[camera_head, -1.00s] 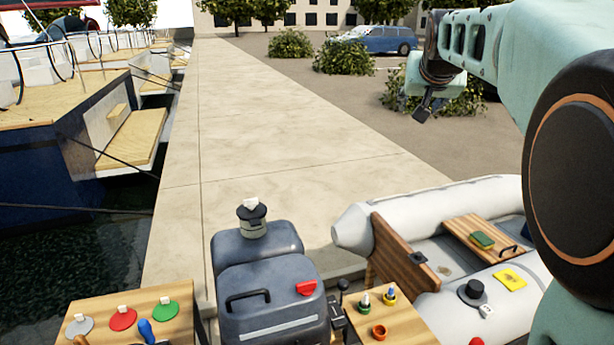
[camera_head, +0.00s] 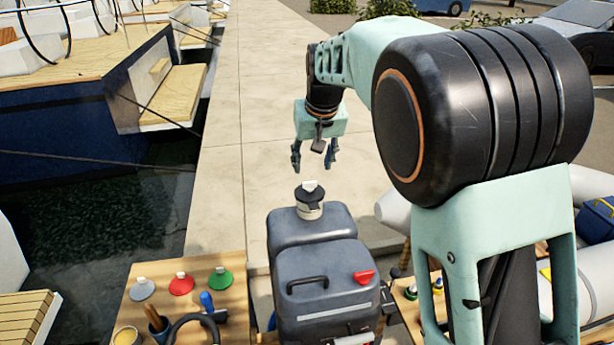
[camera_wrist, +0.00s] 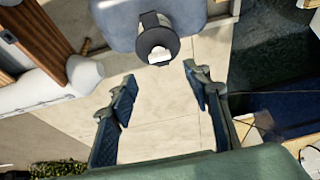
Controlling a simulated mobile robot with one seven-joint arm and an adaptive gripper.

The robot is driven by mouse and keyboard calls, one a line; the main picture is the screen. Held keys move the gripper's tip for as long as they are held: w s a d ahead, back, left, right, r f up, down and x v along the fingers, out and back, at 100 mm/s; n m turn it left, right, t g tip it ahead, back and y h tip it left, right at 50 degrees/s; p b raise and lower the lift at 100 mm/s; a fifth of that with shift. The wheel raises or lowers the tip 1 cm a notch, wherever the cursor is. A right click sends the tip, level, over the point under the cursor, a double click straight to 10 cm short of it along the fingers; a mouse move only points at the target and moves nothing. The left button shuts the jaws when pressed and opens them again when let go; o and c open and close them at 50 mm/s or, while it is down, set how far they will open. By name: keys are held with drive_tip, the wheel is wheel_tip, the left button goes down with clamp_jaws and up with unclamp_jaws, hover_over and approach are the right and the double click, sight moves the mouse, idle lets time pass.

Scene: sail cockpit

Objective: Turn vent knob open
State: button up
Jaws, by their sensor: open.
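The vent knob (camera_head: 310,187) is a small white grip on the black cap (camera_head: 310,197) at the back top of the grey fuel tank (camera_head: 325,270). In the wrist view the white knob (camera_wrist: 159,57) and its dark cap (camera_wrist: 156,22) show at the top middle, above and between my fingers. My gripper (camera_head: 313,165) points down, open and empty, above and slightly behind the cap in the head view. Its two fingers (camera_wrist: 160,92) are spread apart in the wrist view, with pavement between them. Neither finger touches the knob.
A red lever or tab (camera_head: 364,277) and a black handle (camera_head: 307,283) are on the tank. A wooden board (camera_head: 165,285) with grey, red and green caps stands left. An inflatable boat (camera_head: 395,210) lies right, partly behind my arm. Water is left of the quay.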

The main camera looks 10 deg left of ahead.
sight(310, 189)
drive_tip(key=p+x, duration=0.1)
drive_tip(key=x, duration=0.7)
drive_tip(key=c, duration=1.2)
drive_tip(key=shift+o, duration=0.2)
